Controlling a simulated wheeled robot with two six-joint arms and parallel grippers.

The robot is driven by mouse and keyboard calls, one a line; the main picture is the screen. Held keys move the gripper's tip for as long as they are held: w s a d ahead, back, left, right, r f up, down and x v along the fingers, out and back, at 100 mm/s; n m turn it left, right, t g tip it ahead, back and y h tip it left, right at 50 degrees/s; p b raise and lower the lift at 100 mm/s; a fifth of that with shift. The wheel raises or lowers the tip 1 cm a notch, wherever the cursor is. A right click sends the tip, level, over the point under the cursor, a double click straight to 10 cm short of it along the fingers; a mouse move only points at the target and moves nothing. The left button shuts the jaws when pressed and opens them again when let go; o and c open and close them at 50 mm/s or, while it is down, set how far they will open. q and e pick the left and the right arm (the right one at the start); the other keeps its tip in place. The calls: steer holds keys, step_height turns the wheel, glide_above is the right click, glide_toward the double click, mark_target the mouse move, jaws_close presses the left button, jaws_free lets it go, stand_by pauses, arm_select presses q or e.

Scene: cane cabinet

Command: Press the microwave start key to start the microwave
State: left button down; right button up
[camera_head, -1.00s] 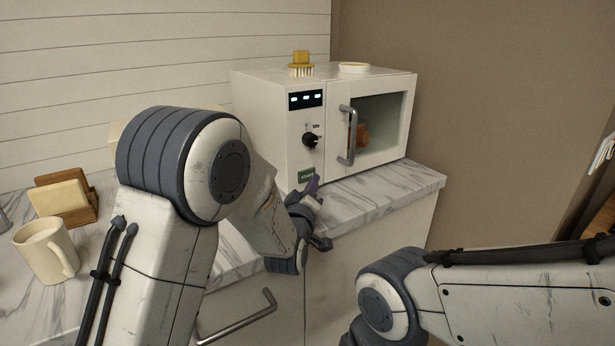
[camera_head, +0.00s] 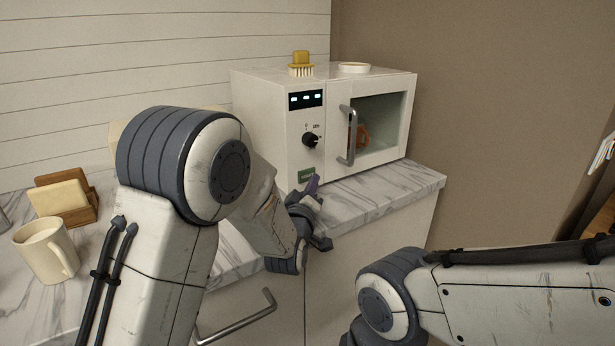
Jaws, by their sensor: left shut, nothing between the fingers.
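The white microwave (camera_head: 265,125) stands on the marble counter with its door (camera_head: 378,125) shut. Its front left panel has a lit display (camera_head: 305,99), a black knob (camera_head: 311,140) and the green start key (camera_head: 306,175) low down. My left gripper (camera_head: 313,185) is shut and empty, its purplish fingertips just at the lower right of the start key. I cannot tell whether they touch it. Most of the key's face shows. My right gripper is out of view; only part of my right arm shows.
A yellow brush (camera_head: 301,64) and a small white dish (camera_head: 354,68) sit on top of the microwave. A cream mug (camera_head: 46,252) and a wooden holder (camera_head: 82,212) stand at the left. The door handle (camera_head: 350,136) sticks out right of the knob.

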arm_select(q)
steer(key=shift+w+a+b, duration=0.25)
steer(key=shift+w+b, duration=0.05)
steer(key=shift+w, duration=0.05)
steer(key=shift+w+a, duration=0.25)
steer(key=shift+w, duration=0.05)
stand_by(0.8)
steer(key=shift+w+a+r, duration=0.2)
steer(key=shift+a+r, duration=0.05)
stand_by(0.5)
steer(key=shift+s+d+b, duration=0.1)
steer(key=shift+b, duration=0.25)
steer(key=shift+s+d, duration=0.15)
steer(key=shift+s, duration=0.15)
steer(key=shift+s+d+f, duration=0.1)
steer(key=shift+s+d, duration=0.15)
steer(key=shift+s, duration=0.1)
